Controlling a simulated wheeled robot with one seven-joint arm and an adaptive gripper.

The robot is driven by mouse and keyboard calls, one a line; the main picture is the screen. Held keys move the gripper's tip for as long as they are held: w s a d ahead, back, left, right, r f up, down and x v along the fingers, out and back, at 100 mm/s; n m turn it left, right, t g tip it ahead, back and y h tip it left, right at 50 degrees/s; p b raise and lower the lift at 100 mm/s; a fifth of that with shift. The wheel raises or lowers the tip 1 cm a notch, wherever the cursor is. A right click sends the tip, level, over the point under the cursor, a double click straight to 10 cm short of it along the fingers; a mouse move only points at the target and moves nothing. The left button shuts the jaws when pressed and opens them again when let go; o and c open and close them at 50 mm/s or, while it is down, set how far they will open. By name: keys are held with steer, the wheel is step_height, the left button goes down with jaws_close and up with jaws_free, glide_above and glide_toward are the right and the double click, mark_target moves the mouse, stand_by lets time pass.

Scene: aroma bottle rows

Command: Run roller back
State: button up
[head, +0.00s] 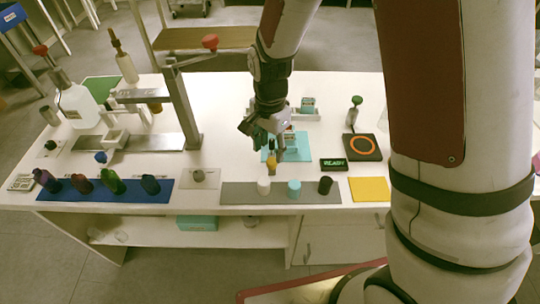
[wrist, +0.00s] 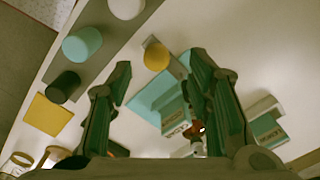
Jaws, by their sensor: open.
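My gripper (head: 260,130) points down over the teal mat (head: 298,153) in the middle of the table. In the wrist view its two fingers (wrist: 160,68) are apart with nothing held between them. A small yellow-topped piece (head: 272,164) stands near the mat's left front edge; its round top (wrist: 156,57) shows just beyond the fingertips. On the grey strip (head: 232,192) stand a white piece (head: 264,186), a teal piece (head: 294,188) and a black piece (head: 325,185). I cannot tell which is the roller.
A blue strip (head: 190,190) with several dark bottles lies front left. A metal press stand (head: 182,100) rises behind it. A yellow square (head: 369,190), a READY sign (head: 333,164) and an orange-ringed black pad (head: 364,147) lie to the right. A boxed tray (head: 308,106) stands behind.

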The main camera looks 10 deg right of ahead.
mark_target(270, 161)
step_height(270, 161, up, 7)
steer(key=shift+r, duration=0.15)
stand_by(0.5)
steer(key=s+d+r+n+t+p, duration=0.1)
steer(key=s+d+r+n+p, duration=0.15)
steer(key=s+r, duration=0.4)
steer(key=s+d+r+n+t+p, duration=0.1)
steer(key=s+d+r+n, duration=0.25)
steer(key=r, duration=0.55)
steer(key=s+d+r+n+t+p, duration=0.1)
steer(key=s+d+r+n, duration=0.1)
steer(key=s, duration=0.5)
steer(key=s+d+r+n+t+p, duration=0.1)
steer(key=s+r+n, duration=0.2)
steer(key=s, duration=0.4)
steer(key=shift+s+d+r, duration=0.35)
steer(key=shift+s+r, duration=0.05)
steer(key=shift+r, duration=0.4)
